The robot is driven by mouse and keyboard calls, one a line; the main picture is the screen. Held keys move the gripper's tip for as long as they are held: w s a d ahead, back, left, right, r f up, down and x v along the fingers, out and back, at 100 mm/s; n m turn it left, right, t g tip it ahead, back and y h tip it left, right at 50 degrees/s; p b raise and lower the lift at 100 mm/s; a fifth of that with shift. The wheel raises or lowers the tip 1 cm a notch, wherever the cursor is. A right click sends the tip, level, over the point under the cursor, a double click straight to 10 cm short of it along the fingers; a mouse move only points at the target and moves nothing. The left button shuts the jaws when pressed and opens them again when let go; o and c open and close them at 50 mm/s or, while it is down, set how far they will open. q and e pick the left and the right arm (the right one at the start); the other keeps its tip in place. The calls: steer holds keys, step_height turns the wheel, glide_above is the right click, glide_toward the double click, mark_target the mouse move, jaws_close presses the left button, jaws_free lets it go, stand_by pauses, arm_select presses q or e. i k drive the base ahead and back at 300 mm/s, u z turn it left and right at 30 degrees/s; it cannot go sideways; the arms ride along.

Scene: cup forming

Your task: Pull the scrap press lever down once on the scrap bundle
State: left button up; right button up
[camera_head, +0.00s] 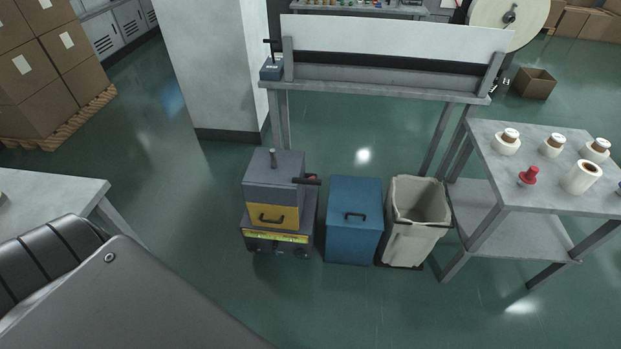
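The scrap press, as I take it, is the grey box (273,170) with a yellow front panel (272,217) and black handle, standing on the floor in the middle. The scrap bundle is not visible; the press is closed from this view. Neither of my grippers is in view.
A blue bin (353,220) and an open beige bin (418,205) stand to its right. A grey table (540,190) with rolls is at the right. A bench (380,90) stands behind. Another table (45,205) is at the left. Floor in front is clear.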

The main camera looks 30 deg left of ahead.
mark_target(310, 180)
steer(key=u, duration=2)
steer(key=k, duration=0.75)
steer(key=z, duration=1.85)
